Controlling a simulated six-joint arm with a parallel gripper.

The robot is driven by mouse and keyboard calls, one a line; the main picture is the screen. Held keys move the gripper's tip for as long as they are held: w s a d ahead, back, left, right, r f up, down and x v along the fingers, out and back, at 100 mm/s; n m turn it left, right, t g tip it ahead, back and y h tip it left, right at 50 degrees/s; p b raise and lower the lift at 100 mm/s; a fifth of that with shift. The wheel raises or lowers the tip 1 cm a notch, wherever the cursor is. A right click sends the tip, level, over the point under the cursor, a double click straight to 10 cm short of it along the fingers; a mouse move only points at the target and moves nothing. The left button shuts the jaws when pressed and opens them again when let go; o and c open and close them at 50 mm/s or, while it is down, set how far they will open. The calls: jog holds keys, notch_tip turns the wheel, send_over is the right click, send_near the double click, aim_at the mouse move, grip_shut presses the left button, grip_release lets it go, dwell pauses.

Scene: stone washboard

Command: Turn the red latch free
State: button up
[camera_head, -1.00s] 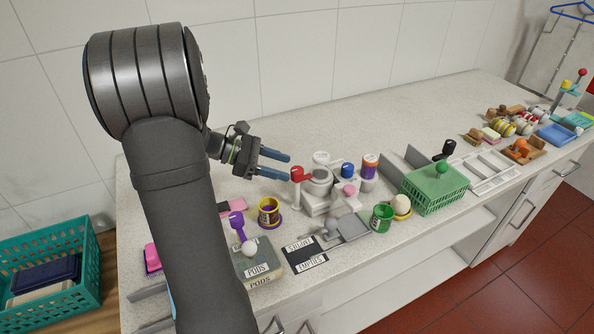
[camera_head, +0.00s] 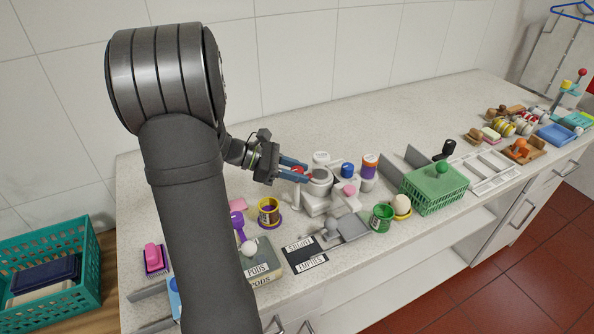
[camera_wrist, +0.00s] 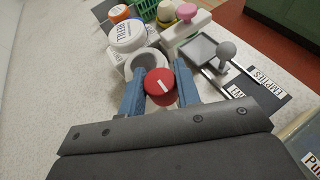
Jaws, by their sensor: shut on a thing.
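The red latch (camera_wrist: 160,84) has a round cap with a white mark, and it lies between the two blue fingers of my gripper (camera_wrist: 160,90) in the wrist view. In the head view the latch (camera_head: 299,170) is mostly covered by the fingers of my gripper (camera_head: 294,177), which are shut on it. The latch stands beside a grey-white round cup (camera_wrist: 146,65), part of a pale machine (camera_head: 316,207) on the counter. The lower part of the latch is hidden in both views.
A white lidded jar (camera_wrist: 127,34) stands just beyond the cup. A grey tray (camera_wrist: 204,50) and a purple-and-yellow cup (camera_head: 269,212) are nearby.

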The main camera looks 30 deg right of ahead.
jog(key=shift+g, duration=0.4)
jog(key=m+g+y, duration=0.2)
jog(key=m+g, duration=0.1)
jog(key=m, duration=0.1)
jog(key=shift+y, duration=0.3)
jog(key=shift+m+g+y, duration=1.6)
jog(key=shift+m+y, duration=0.8)
jog(key=o, duration=1)
jog(key=shift+c, duration=0.5)
